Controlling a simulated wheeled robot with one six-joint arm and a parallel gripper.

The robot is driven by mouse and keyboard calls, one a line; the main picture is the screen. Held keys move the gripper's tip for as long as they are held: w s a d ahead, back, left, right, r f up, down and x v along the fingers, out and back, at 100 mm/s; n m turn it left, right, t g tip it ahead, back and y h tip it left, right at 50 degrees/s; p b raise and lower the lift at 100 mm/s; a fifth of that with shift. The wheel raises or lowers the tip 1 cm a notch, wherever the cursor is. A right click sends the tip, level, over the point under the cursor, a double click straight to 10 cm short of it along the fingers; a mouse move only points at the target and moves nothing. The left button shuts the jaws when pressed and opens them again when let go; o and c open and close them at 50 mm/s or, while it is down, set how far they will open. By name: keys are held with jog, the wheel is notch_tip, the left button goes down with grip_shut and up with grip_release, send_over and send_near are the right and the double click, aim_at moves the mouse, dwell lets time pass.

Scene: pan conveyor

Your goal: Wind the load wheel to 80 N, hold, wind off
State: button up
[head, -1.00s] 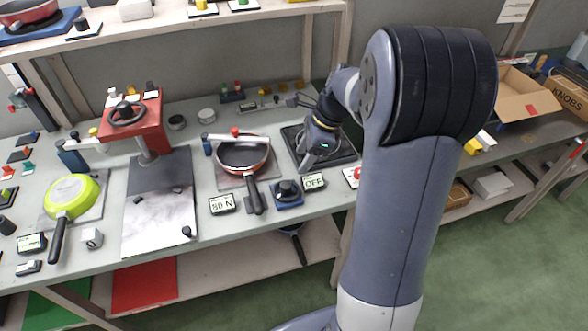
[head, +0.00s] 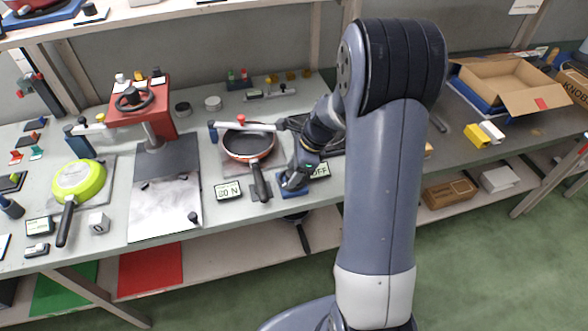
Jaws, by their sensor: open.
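A black knob on a blue base (head: 302,190) sits at the bench's front edge, largely hidden by my gripper. My gripper (head: 291,183) is open, pointing down at this knob; I cannot tell whether it touches it. A display card reading 80 N (head: 229,190) stands left of the knob. A card reading OFF (head: 320,170) stands to its right, partly covered by my arm. A red-rimmed pan (head: 247,144) lies behind the cards, its black handle toward the front, under a white bar with a red top. A black handwheel (head: 134,99) tops a red press at left.
A green pan (head: 79,180) lies at the left of the bench (head: 112,213). A pale plate (head: 163,208) lies in front of the press. The pan's handle (head: 260,184) is close to my gripper. An open cardboard box (head: 510,83) stands at right.

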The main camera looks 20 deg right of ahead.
jog(key=c, duration=1)
